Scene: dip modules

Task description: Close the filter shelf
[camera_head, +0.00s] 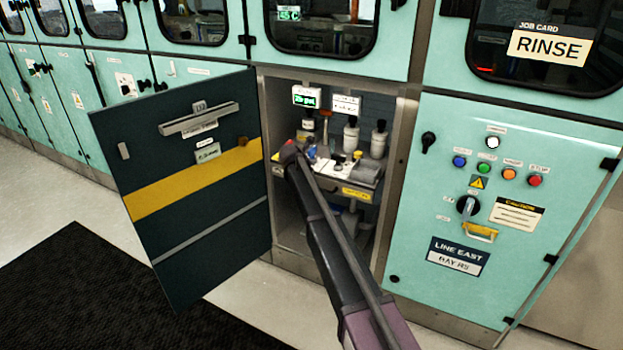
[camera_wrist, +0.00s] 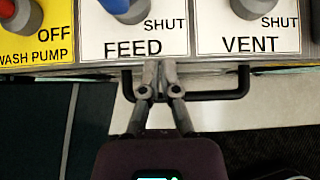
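The shelf (camera_head: 330,181) sits inside an open cabinet bay and carries bottles and small items. Its front edge has a yellow label. How far out it stands is hard to tell. In the wrist view, the panel with FEED and VENT labels (camera_wrist: 250,45) has a black bar handle (camera_wrist: 215,96) below it. My gripper (camera_wrist: 158,72) has its fingertips together at this handle, close to the panel edge. They overlap the bar in the picture, and a grip on it cannot be made out. In the head view, my gripper (camera_head: 290,152) is at the shelf's left front.
A dark cabinet door (camera_head: 190,235) with a yellow stripe stands open at the left. A teal control panel (camera_head: 500,215) with buttons and a switch is at the right. A black mat (camera_head: 80,295) lies on the floor, with bare floor beside it.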

